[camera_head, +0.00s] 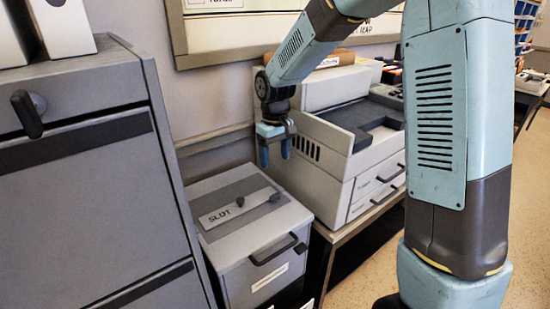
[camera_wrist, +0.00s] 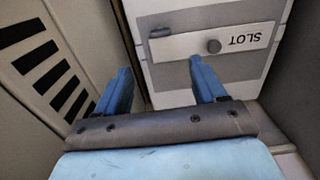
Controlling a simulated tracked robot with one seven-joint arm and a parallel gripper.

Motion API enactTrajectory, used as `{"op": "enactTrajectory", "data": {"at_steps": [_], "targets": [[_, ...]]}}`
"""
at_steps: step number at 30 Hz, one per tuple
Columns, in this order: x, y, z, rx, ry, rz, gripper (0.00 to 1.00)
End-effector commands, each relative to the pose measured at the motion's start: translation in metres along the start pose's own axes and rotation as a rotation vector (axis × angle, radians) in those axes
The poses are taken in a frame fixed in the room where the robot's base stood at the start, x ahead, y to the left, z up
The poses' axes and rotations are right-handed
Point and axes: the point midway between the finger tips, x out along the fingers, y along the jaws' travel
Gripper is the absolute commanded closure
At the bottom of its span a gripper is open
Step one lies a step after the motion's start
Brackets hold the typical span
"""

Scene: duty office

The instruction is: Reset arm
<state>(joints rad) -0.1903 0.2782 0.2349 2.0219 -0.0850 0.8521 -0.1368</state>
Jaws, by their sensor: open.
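My gripper (camera_head: 275,154) hangs from my blue and dark grey arm above the back right part of a grey box marked SLOT (camera_head: 243,228). In the wrist view my gripper (camera_wrist: 160,80) shows two blue fingers set apart with nothing between them. The SLOT box (camera_wrist: 165,83) lies beyond the fingers there, with a pale label plate, a round dark knob and a small dark latch on its top. The gripper looks apart from the box, but the exact gap is hard to tell.
A large grey cabinet (camera_head: 75,190) with a dark handle stands close on the left. A beige machine with drawers (camera_head: 345,150) stands just right of the gripper. Its vented side wall (camera_wrist: 55,50) is close in the wrist view. A framed board (camera_head: 250,30) hangs behind. Floor shows at the right.

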Motion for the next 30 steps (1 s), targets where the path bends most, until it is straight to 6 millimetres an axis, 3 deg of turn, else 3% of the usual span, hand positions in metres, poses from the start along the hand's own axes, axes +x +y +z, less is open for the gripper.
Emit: {"op": "enactTrajectory", "data": {"at_steps": [5, 10, 21, 30], "targets": [[-0.004, 0.002, 0.003, 0.005, 0.005, 0.004, 0.30], [-0.029, 0.011, 0.023, 0.047, 0.036, 0.026, 0.30], [-0.105, 0.034, 0.108, 0.205, 0.150, 0.091, 0.30], [-0.144, 0.039, 0.179, 0.329, 0.243, 0.125, 0.30]]}}
